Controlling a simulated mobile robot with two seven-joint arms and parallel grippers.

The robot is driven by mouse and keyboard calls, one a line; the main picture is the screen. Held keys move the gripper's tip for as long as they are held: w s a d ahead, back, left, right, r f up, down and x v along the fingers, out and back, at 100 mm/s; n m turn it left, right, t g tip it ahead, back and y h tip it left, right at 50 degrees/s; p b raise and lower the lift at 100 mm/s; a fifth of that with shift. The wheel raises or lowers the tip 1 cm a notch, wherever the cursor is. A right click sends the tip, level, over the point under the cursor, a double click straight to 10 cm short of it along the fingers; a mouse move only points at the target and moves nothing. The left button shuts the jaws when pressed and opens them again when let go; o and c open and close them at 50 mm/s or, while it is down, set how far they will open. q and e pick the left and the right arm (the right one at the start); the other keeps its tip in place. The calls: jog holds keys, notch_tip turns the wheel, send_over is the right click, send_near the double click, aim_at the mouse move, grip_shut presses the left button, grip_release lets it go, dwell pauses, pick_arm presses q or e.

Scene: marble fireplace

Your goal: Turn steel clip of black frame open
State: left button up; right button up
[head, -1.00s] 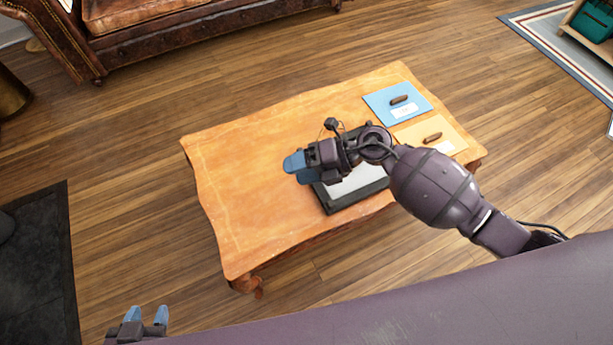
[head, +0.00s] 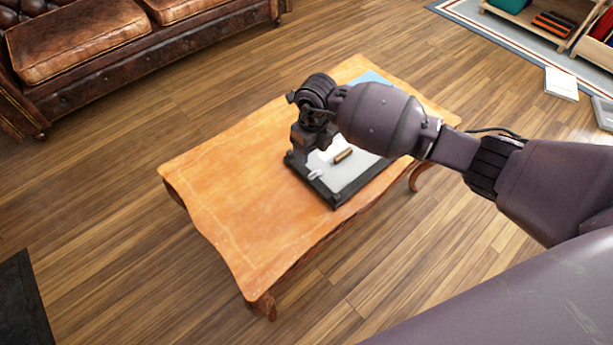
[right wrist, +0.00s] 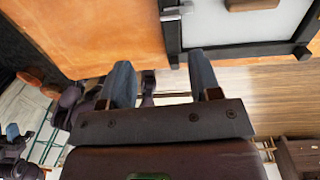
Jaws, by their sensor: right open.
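The black frame (head: 336,199) lies on the wooden table, with a pale back panel (head: 366,168) inside it. A small brown wooden piece (head: 343,154) rests on the panel. The steel clip (head: 315,174) shows at the frame's left side, and in the right wrist view the clip (right wrist: 177,12) sits across the frame's corner area. My right gripper (head: 309,137) is over the frame's far left part in the head view, its fingertips hidden there. In the right wrist view the right gripper (right wrist: 160,62) is open and empty, its blue fingers apart, below the clip. My left gripper is out of the head view.
The table (head: 235,190) is bare left of the frame. A blue sheet (head: 372,78) lies at its far end, partly hidden by my arm. A brown leather sofa (head: 130,60) stands beyond. Shelves and a pale box (head: 561,84) are at the far right.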

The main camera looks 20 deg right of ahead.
jog(key=b, duration=0.2)
send_over(313, 173)
jog(key=shift+h, duration=0.3)
notch_tip(313, 173, down, 5)
jog(key=shift+r, duration=0.15)
notch_tip(313, 173, down, 5)
jog(key=shift+r+b, duration=0.1)
jog(key=shift+b, duration=0.65)
jog(key=shift+f, duration=0.3)
jog(key=shift+w+f, duration=0.1)
jog(key=shift+f, duration=0.15)
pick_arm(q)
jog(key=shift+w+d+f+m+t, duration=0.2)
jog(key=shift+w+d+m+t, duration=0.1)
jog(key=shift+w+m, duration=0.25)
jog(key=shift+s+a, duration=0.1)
